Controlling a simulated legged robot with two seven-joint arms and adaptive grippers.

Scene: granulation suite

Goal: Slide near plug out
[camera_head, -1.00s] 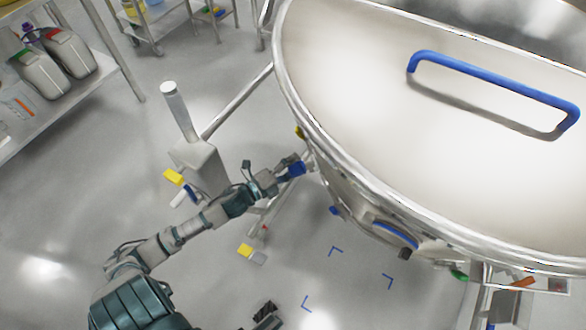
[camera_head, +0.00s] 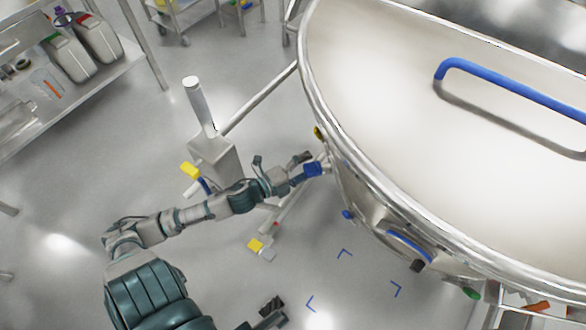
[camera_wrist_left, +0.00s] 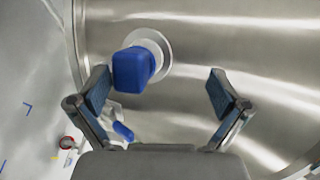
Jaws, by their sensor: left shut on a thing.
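The near plug is a blue block (camera_head: 312,170) on the side of the big steel vessel (camera_head: 345,180). In the left wrist view the blue plug (camera_wrist_left: 133,70) sits on a round pale fitting (camera_wrist_left: 153,50) in the steel wall.
A blue lid handle (camera_head: 510,90) tops the vessel. A shelf with jugs (camera_head: 70,50) is at left. Blue corner marks (camera_head: 345,253) lie on open floor.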

